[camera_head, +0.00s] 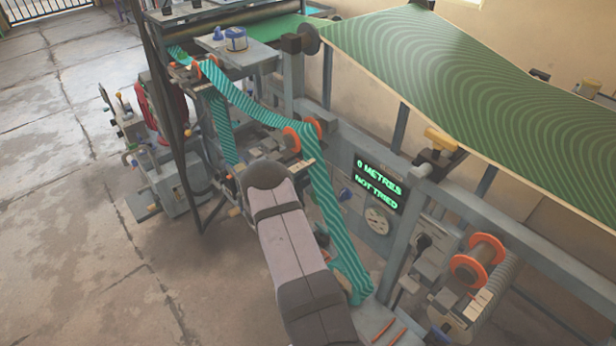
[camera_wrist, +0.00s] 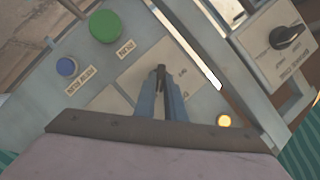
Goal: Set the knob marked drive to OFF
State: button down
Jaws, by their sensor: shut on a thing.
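My gripper (camera_wrist: 160,88) is in the middle of the wrist view, its two blue-grey fingers shut on a slim dark knob (camera_wrist: 161,69). The knob stands on a pale plate (camera_wrist: 135,76) of the grey panel. Small lettering lies to the right of the knob, too small to read surely, so I cannot confirm that it is marked drive or where it points. The fingers cover most of the knob. In the head view my arm hides the gripper and this knob.
In the wrist view a green button (camera_wrist: 105,26) and a blue button (camera_wrist: 66,66) lie left. A lit amber lamp (camera_wrist: 223,121) and another black knob (camera_wrist: 286,37) lie right. In the head view, a display (camera_head: 380,184) reads "0 METRES NOT TRIED" beside teal striped cloth (camera_head: 328,205).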

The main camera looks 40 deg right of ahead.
jog(key=n+g+b, duration=0.2)
jog(key=n+b, duration=0.2)
jog(key=w+n+g+b, duration=0.1)
jog(key=n+g+b, duration=0.2)
jog(key=n+b, duration=0.1)
jog(key=n+g+b, duration=0.2)
jog(key=n+b, duration=0.2)
jog(key=b, duration=0.1)
jog(key=shift+w+f+g+y, duration=0.25)
jog(key=shift+w+g+y, duration=0.05)
jog(key=shift+g, duration=0.1)
jog(key=shift+r+n+g+b, duration=0.1)
jog(key=shift+n+g+b, duration=0.3)
jog(key=shift+b, duration=1.6)
jog(key=c, duration=1.8)
grip_release()
jog(key=shift+r, duration=0.1)
jog(key=shift+r+p, duration=0.25)
jog(key=shift+p, duration=0.15)
